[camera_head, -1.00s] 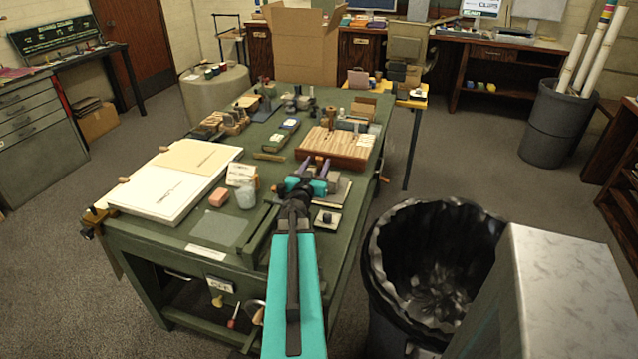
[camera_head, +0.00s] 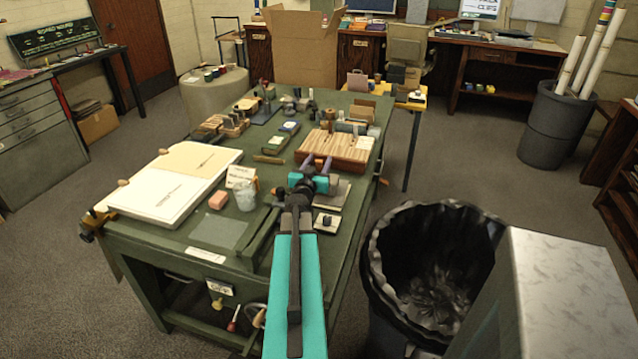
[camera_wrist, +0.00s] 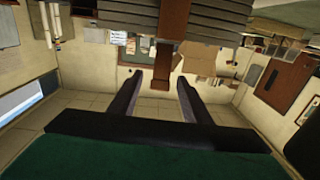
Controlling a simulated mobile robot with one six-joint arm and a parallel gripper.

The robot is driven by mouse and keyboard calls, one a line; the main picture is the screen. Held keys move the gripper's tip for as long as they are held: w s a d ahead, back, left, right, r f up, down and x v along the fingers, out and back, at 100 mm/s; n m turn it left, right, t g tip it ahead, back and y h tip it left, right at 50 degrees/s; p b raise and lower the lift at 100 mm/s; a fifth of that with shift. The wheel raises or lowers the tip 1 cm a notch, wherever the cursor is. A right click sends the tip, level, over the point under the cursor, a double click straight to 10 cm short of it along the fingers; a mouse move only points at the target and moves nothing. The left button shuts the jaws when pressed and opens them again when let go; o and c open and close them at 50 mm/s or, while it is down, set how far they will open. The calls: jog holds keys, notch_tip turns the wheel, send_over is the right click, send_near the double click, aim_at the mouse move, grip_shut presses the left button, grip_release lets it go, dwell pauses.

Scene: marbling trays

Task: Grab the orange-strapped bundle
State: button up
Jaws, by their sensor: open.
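My gripper (camera_head: 317,163) is over the right middle of the green workbench, in front of a wooden slatted tray. Its two dark fingers are apart with nothing between them. The wrist view, which looks upside down, shows the open fingers (camera_wrist: 159,78) against the far room. At its top edge is a near, grey layered stack (camera_wrist: 225,28) crossed by a brown-orange strip (camera_wrist: 173,28). It may be the strapped bundle, but I cannot tell for sure. No orange strap is clear in the head view; my arm and gripper hide part of the bench there.
The green workbench (camera_head: 180,237) holds a white board (camera_head: 160,205), a pink block (camera_head: 218,200), a cloudy cup (camera_head: 246,196) and the wooden slatted tray (camera_head: 350,160). A black-lined bin (camera_head: 395,235) stands at the right. Small items crowd the bench's far half.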

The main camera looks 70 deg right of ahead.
jog(key=d, duration=0.4)
jog(key=shift+w, duration=0.15)
dwell(0.5)
grip_shut()
